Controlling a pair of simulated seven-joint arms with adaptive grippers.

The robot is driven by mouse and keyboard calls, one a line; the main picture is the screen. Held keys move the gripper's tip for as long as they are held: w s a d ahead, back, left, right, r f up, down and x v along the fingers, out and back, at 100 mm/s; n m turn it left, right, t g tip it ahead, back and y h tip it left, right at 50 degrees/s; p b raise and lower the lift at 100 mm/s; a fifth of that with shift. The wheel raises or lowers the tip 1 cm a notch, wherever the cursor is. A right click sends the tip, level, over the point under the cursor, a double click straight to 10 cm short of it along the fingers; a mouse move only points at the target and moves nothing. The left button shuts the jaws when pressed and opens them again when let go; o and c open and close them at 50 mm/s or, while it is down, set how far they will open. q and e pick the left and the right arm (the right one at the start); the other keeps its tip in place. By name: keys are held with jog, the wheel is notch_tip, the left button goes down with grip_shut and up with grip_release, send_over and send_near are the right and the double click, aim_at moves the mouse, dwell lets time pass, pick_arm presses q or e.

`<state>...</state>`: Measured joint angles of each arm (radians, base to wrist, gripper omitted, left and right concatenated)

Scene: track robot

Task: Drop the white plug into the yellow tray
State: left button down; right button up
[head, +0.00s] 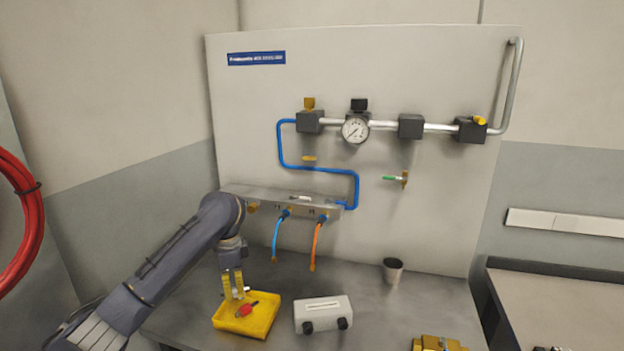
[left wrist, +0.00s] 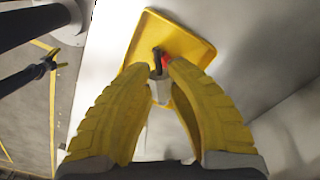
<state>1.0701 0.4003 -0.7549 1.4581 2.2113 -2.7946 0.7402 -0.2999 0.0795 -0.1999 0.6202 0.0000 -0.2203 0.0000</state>
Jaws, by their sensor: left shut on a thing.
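My left gripper (head: 234,294) points down over the yellow tray (head: 229,327) on the bench. Its yellow fingers are shut on the white plug (head: 241,291), a small pale piece that shows between the fingertips. In the left wrist view the plug (left wrist: 159,91) sits between the tips of the left gripper (left wrist: 158,78), with the yellow tray (left wrist: 190,47) beyond it. The plug appears above the tray floor; the exact gap cannot be told. A red piece with a dark end (head: 244,310) lies in the tray.
A grey box with black knobs (head: 323,312) stands just right of the tray. Blue (head: 276,240) and orange (head: 316,243) hoses hang from the manifold (head: 270,199) behind.

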pick_arm(q)
jog(key=c, duration=1.2)
grip_release()
jog(key=shift+c, duration=0.2)
